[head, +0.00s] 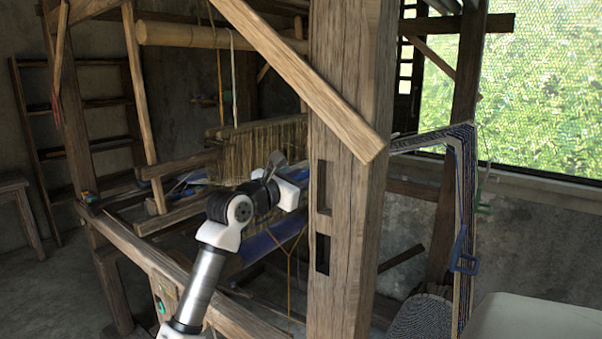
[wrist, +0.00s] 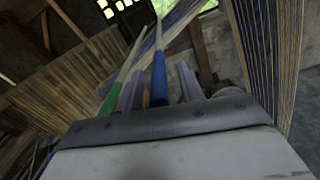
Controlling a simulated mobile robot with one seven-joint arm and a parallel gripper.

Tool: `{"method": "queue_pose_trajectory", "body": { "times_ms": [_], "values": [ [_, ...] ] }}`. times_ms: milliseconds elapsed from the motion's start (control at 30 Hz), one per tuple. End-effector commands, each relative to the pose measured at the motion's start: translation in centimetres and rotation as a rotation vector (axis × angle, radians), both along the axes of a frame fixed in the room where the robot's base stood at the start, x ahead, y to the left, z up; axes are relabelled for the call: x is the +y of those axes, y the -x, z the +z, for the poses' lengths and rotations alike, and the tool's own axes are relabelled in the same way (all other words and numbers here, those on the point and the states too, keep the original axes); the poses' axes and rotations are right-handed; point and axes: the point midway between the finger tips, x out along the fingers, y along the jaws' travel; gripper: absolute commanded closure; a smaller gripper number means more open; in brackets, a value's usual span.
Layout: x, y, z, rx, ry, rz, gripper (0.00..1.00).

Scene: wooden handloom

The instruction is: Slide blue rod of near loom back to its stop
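In the wrist view, a blue rod (wrist: 160,72) with a pale shaft beyond it points away from me. It lies between the two pale fingers of my gripper (wrist: 160,90), with a narrow gap visible on each side. The gripper looks open around the rod, and I see no clear contact. A green rod (wrist: 108,100) lies just left of the left finger, outside the grip. In the head view, my gripper (head: 276,166) is among the near loom's threads (head: 262,137), left of the thick post. I cannot make out the blue rod there.
A thick wooden post (head: 345,220) and a slanting brace (head: 300,75) stand close right of and above my arm. A side beam (head: 135,240) runs below left. Blue cloth (head: 268,240) lies under the gripper. A striped warp (wrist: 265,45) rises at right in the wrist view.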

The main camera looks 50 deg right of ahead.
Motion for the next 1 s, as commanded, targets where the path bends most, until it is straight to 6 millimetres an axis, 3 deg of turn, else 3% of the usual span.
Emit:
{"method": "queue_pose_trajectory", "body": {
  "times_ms": [333, 633, 1000],
  "values": [
    [-0.38, -0.09, -0.02, -0.001, 0.0, 0.001, 0.62],
    [-0.37, -0.07, 0.0, 0.0, 0.001, 0.001, 1.0],
    [-0.36, -0.07, 0.21, 0.0, 0.001, 0.001, 1.0]
  ]
}}
